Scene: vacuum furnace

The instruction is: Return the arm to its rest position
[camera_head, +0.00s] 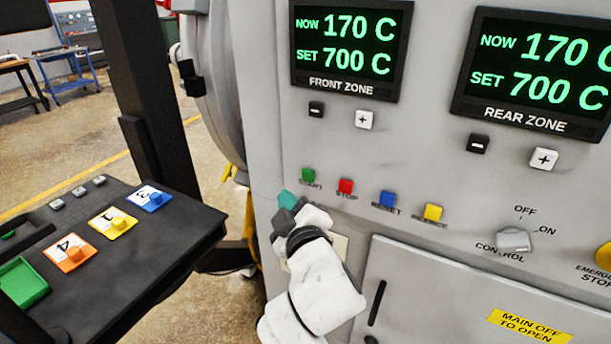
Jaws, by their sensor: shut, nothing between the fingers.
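My white arm rises from the bottom middle of the head view, in front of the furnace's grey control panel (420,150). My gripper (287,200), with dark and teal parts at its end, is shut and empty. It appears just below the green START button (308,174); I cannot tell whether it touches the panel. The wrist is bent and partly hides the panel's lower left part.
A red STOP button (346,186), a blue button (387,199) and a yellow button (433,212) sit right of START. The front zone display (348,45) reads 170 C, set 700 C. A black tray (175,240) with numbered tiles stands left.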

